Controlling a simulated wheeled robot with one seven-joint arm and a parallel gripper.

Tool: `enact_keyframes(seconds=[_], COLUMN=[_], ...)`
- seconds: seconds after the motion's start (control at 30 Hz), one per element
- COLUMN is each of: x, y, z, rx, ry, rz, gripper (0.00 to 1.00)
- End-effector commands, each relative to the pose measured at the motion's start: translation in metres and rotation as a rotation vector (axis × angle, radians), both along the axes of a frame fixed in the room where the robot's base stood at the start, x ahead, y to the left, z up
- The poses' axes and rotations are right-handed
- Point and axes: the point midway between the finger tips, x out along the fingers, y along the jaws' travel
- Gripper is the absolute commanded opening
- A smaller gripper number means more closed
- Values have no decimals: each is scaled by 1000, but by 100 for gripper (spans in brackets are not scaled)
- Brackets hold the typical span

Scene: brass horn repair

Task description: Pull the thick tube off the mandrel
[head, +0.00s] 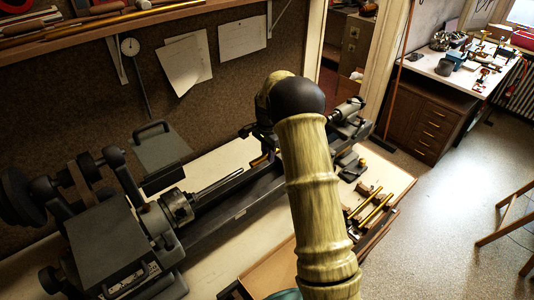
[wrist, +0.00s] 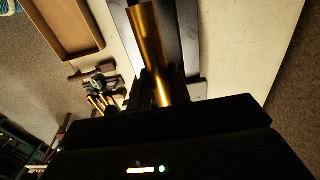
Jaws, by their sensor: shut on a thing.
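The thick tube (wrist: 152,45) is a brass-coloured cylinder in the wrist view. My gripper (wrist: 160,88) is shut on it, and the tube reaches out past the fingers over the dark lathe bed. No mandrel shows at the tube's outer end in this view. In the head view the mandrel (head: 218,184) is a slim grey rod held in the lathe chuck (head: 177,206), pointing right and bare along the length that shows. My arm hides most of the gripper and tube there.
The lathe bed (head: 232,203) runs along the bench to a tailstock (head: 346,112). Several brass tubes (head: 376,212) lie at the bench's right end. A brown tray (head: 268,274) is at the front edge, also in the wrist view (wrist: 100,45). A grey plate (head: 160,148) stands behind the chuck.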

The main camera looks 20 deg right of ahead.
Motion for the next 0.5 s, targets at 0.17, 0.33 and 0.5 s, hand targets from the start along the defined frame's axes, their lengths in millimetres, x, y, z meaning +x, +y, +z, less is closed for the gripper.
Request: enact_keyframes(seconds=[0.17,0.33,0.5], x=[-8,-15,-22], y=[-3,-6,-10], z=[10,18,26], rx=[0,0,0], ry=[-1,-2,-2], rz=[-1,-1,-1], gripper=[0,0,0])
